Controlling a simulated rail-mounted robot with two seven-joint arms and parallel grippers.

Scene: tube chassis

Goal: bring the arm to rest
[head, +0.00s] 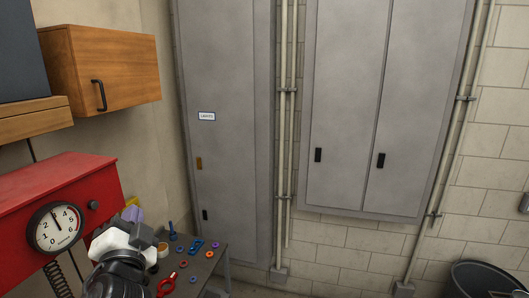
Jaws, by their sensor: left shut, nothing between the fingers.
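My left arm (112,262), white and dark grey, comes up from the lower left in the head view. Its left gripper (150,236) is over the near left part of a small dark table (215,262). The gripper is shut with nothing held, and part of the table is hidden behind it. My right gripper is not in view.
Colored rings, a blue part (197,246) and a red-handled tool (166,285) lie on the table. A red cabinet with a dial gauge (57,228) stands left, close to my arm. Grey lockers (225,100) and pipes line the wall. A dark bin (485,280) stands lower right.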

